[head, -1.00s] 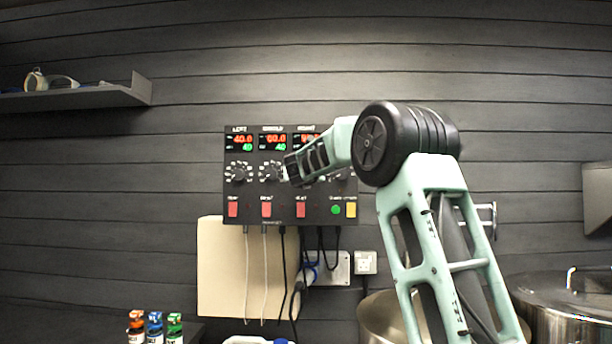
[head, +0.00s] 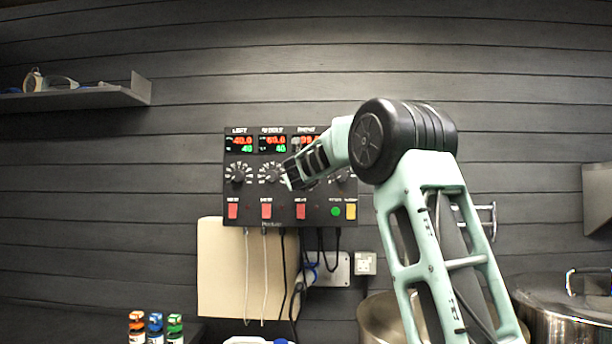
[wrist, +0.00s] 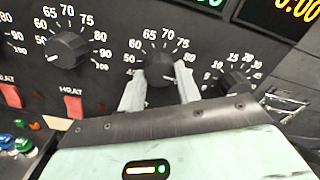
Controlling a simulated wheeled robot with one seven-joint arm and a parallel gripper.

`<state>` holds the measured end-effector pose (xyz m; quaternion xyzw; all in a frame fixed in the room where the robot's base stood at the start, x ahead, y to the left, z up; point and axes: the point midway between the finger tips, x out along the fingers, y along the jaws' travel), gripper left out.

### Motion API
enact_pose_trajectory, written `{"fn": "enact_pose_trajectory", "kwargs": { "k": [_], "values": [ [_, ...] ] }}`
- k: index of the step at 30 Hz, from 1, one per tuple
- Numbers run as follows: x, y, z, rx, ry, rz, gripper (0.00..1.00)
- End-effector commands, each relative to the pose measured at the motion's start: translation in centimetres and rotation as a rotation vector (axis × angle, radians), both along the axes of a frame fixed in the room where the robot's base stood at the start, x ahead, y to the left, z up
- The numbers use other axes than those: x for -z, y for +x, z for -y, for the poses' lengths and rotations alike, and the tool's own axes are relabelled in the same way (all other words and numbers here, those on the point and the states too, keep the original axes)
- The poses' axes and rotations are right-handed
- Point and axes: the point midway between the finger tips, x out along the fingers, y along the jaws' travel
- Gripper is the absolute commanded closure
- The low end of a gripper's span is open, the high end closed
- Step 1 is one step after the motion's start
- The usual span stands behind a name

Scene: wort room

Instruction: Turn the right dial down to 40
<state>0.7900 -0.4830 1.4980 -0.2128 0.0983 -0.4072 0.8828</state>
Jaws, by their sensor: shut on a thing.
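The right dial (wrist: 160,68) is a black knob with a white printed scale on the control panel (head: 232,207). In the wrist view my gripper (wrist: 159,84) has its two pale fingers on either side of this knob, shut on it. I cannot make out where the knob's pointer stands. In the head view my gripper (head: 288,178) reaches the panel from the right and hides the right dial. The right display (head: 305,141) shows red digits, partly covered by my arm.
The middle dial (wrist: 68,50) is left of the held knob, and a smaller-scaled dial (wrist: 237,81) is close on its right. Red switches (head: 266,209) sit below the dials. Bottles (head: 155,327) stand at lower left; a metal pot (head: 565,310) stands at lower right.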

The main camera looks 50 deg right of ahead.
Motion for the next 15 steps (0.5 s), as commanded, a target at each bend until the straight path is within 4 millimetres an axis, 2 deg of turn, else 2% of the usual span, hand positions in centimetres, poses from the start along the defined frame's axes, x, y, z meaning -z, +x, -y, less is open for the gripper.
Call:
{"fn": "enact_pose_trajectory", "kwargs": {
  "k": [15],
  "values": [
    [-0.3, 0.0, -0.05, -0.002, -0.319, -0.374, 0.9]
  ]
}}
